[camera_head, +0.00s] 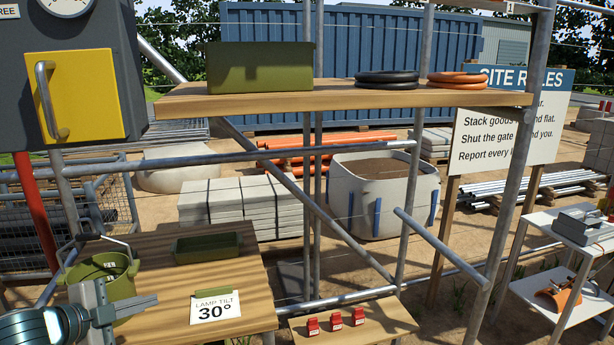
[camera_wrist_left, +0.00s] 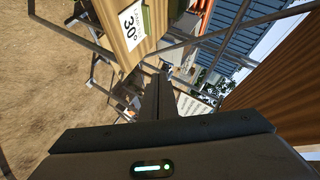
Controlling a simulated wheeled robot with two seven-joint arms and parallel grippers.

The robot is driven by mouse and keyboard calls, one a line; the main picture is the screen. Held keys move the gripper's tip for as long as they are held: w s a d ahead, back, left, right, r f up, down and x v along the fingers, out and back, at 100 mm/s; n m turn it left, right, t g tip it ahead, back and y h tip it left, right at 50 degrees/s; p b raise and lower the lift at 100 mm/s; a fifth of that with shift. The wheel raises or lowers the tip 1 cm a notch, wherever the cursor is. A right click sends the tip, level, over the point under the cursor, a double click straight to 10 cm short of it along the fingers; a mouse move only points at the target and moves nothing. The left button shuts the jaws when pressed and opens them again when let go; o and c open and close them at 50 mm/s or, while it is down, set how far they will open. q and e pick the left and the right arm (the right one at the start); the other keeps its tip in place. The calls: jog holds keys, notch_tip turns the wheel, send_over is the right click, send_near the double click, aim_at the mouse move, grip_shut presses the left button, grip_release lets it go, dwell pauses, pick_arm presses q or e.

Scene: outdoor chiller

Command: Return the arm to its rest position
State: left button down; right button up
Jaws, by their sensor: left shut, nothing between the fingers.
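My left gripper (camera_head: 149,302) is at the lower left of the head view, in front of the low wooden table (camera_head: 236,268). Its fingers point right, near a green bucket (camera_head: 122,280), and partly cover it. In the left wrist view my left gripper (camera_wrist_left: 159,85) has its fingers together with nothing between them. A white card reading "LAMP TILT 30°" (camera_head: 214,307) is on the table front, right of the fingers; the card also shows in the wrist view (camera_wrist_left: 130,25). My right gripper is not in view.
A green tray (camera_head: 208,248) lies on the low table. A wooden shelf (camera_head: 300,95) on scaffold tubes holds a green box (camera_head: 260,66) and black and orange rings. A grey cabinet with a yellow door (camera_head: 90,92) is upper left. Red blocks (camera_head: 336,321) sit on a small lower shelf.

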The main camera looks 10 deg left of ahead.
pick_arm(q)
jog(key=s+d+f+n+g+y, duration=0.1)
jog(key=s+d+f+n, duration=0.1)
jog(key=s+d+f, duration=0.35)
jog(key=s+d+f+n+g, duration=0.1)
jog(key=s+d+f+n, duration=0.15)
jog(key=f, duration=0.55)
jog(key=s+d+f+n+g+y, duration=0.1)
jog(key=s+d+f+n, duration=0.1)
jog(key=s+d+f, duration=0.35)
jog(key=s+d+f+n+g+y, duration=0.1)
jog(key=s+d+f+n+g, duration=0.2)
jog(key=s+f, duration=0.5)
jog(key=s+d+f+n+g+y, duration=0.1)
jog(key=s+f+n+g, duration=0.3)
jog(key=s, duration=0.8)
notch_tip(320, 180, down, 30)
jog(key=s+b, duration=0.1)
jog(key=b, duration=0.1)
jog(key=s+a+f+g+b, duration=0.1)
jog(key=s+a+f+b, duration=0.1)
jog(key=s+f, duration=1.6)
jog(key=shift+s+a+f, duration=0.25)
jog(key=shift+a+f, duration=0.15)
jog(key=shift+f, duration=0.4)
